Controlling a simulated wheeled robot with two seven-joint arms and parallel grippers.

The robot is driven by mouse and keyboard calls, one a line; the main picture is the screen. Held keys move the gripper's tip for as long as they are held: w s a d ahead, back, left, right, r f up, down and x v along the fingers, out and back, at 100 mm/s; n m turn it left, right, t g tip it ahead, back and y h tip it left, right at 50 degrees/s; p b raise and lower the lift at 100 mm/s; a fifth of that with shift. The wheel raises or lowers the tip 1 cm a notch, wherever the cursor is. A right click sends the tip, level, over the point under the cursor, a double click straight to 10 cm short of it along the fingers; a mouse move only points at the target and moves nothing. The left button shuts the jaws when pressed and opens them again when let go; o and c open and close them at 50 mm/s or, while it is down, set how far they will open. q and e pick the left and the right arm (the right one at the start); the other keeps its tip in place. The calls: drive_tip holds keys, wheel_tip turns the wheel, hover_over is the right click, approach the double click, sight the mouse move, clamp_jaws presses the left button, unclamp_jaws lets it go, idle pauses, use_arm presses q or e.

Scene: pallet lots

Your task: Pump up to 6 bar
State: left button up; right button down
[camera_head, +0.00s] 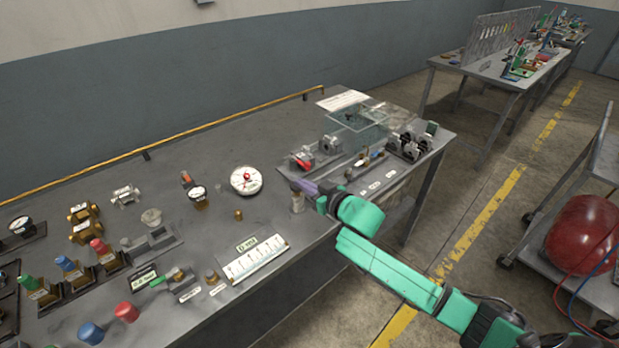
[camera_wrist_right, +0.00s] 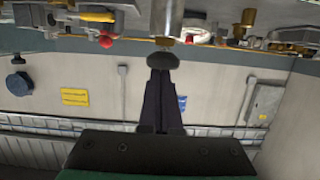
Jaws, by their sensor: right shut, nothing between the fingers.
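A round white gauge (camera_head: 245,180) with a red centre lies on the grey bench; its reading is too small to make out. To its right stands a small metal cylinder (camera_head: 297,204), at the bench's front side. In the right wrist view, which looks upside down, a metal cylinder (camera_wrist_right: 167,18) ends in a dark round knob (camera_wrist_right: 162,60). My right gripper (camera_head: 297,188) is shut and empty, its fingertips right at the knob, touching or nearly so; in the wrist view the fingertips (camera_wrist_right: 160,74) partly overlap it. My left gripper is not in view.
A white scale plate (camera_head: 255,262), brass fittings (camera_head: 83,215) and coloured-cap valves (camera_head: 70,268) occupy the left of the bench. Clamps and a clear panel (camera_head: 358,115) stand at the right end. A red tank (camera_head: 585,235) sits on a cart at the right.

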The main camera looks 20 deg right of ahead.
drive_tip(key=s+d+r+p, duration=0.1)
drive_tip(key=s+d+r, duration=0.2)
drive_tip(key=s+r, duration=0.3)
drive_tip(key=v, duration=0.3)
drive_tip(key=shift+s+a+f, duration=0.2)
drive_tip(key=shift+a, duration=0.05)
idle(1.2)
drive_tip(key=r+b, duration=0.1)
drive_tip(key=b, duration=0.2)
drive_tip(key=r+b, duration=0.2)
drive_tip(key=b, duration=0.1)
drive_tip(key=shift+w+a+r, duration=0.15)
drive_tip(key=shift+a+r, duration=0.1)
drive_tip(key=shift+r, duration=0.05)
drive_tip(key=shift+w, duration=0.1)
